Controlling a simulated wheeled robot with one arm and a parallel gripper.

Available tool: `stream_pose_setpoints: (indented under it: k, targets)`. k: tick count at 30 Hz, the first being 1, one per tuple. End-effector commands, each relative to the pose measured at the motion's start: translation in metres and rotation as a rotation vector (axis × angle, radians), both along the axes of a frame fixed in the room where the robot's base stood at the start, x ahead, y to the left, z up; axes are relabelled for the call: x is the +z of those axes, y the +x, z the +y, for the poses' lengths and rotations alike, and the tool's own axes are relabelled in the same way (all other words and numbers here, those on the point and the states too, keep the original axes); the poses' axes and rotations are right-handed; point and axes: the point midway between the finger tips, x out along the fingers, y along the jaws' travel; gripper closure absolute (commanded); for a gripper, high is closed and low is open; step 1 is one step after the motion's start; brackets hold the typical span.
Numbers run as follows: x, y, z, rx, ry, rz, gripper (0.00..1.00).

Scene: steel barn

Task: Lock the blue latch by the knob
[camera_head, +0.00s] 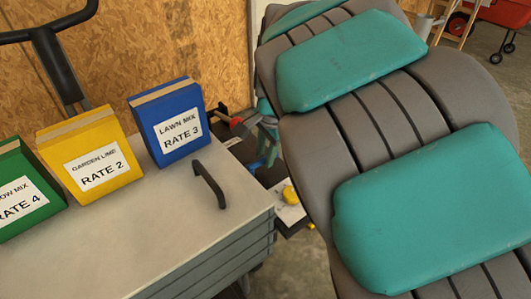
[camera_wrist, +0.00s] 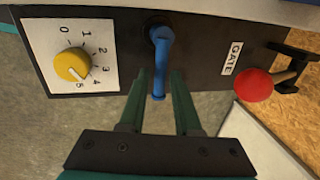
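The blue latch (camera_wrist: 161,38) shows in the wrist view on a dark panel, with a round pivot and a narrow handle running down the picture. My gripper (camera_wrist: 160,78) has its two green fingers apart, one on each side of the lower part of the handle. A small gap seems to show at each side; I cannot tell whether either finger touches it. A yellow dial knob (camera_wrist: 72,64) with a scale from 0 to 5 sits left of the latch. In the head view my arm covers much of the panel, and the latch is hard to make out there.
A red ball knob (camera_wrist: 253,85) on a lever by a GATE label stands right of the latch. In the head view a grey cart top (camera_head: 150,230) carries blue (camera_head: 171,120), yellow (camera_head: 88,158) and green (camera_head: 22,188) boxes. A black handle (camera_head: 210,185) rises at its edge.

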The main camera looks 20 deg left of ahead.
Motion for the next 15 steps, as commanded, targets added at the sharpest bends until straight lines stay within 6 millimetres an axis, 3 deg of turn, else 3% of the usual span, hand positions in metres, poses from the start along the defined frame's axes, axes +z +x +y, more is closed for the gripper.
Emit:
stream_pose_setpoints:
  k: [15]
  targets:
    - [0.069, -0.007, -0.011, 0.0, 0.002, -0.005, 0.68]
